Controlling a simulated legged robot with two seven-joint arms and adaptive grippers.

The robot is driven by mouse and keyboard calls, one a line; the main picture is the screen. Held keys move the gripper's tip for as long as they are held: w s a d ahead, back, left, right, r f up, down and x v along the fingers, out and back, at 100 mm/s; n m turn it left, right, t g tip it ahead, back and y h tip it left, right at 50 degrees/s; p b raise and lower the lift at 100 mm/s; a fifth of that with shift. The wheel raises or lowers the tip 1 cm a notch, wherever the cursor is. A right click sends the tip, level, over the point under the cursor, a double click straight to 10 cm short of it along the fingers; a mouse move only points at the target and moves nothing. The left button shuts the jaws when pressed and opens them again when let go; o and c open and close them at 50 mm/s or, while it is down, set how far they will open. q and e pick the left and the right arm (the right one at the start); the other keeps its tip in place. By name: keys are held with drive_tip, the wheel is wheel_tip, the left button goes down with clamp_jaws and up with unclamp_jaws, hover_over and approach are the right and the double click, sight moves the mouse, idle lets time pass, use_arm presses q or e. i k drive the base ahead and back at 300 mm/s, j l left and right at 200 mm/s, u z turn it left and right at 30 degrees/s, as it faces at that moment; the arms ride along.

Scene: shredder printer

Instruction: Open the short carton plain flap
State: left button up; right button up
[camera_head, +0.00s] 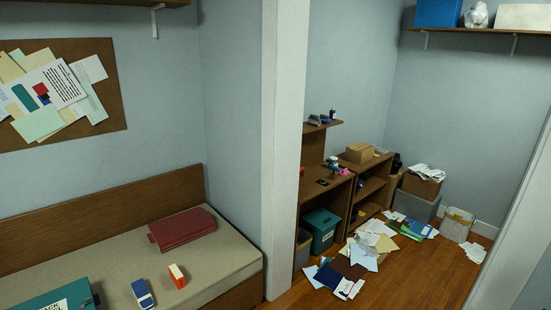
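Two small cartons stand near the front of the beige-topped bench (215,262). One is an orange and white carton (177,276), and the other is a blue and white carton (142,294) to its left. The orange and white one looks shorter. Both are too small here to make out their flaps or tell whether these are open. Neither of my grippers is in view.
A dark red case (182,229) lies at the back of the bench, and a teal box (55,297) at its front left. A white post (284,150) rises beside the bench. Papers (365,250) litter the wooden floor (425,280) beyond it, near brown shelves (370,187).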

sight(352, 147)
drive_tip(key=i+j+z, duration=0.2)
drive_tip(key=i, duration=0.25)
drive_tip(key=i+j+z, duration=0.25)
drive_tip(key=i, duration=0.2)
drive_tip(key=i+j+z, duration=0.2)
drive_tip(key=i, duration=0.25)
drive_tip(key=i+l+z, duration=0.2)
drive_tip(key=i+z, duration=0.15)
drive_tip(key=i, duration=0.3)
drive_tip(key=i+z, duration=0.4)
drive_tip(key=i, duration=0.25)
drive_tip(key=i+j+z, duration=0.1)
drive_tip(key=i+z, duration=0.25)
drive_tip(key=i, duration=0.95)
drive_tip(key=i+l+u, duration=0.1)
drive_tip(key=i, duration=0.6)
drive_tip(key=i+l+u, duration=0.1)
drive_tip(key=i, duration=0.55)
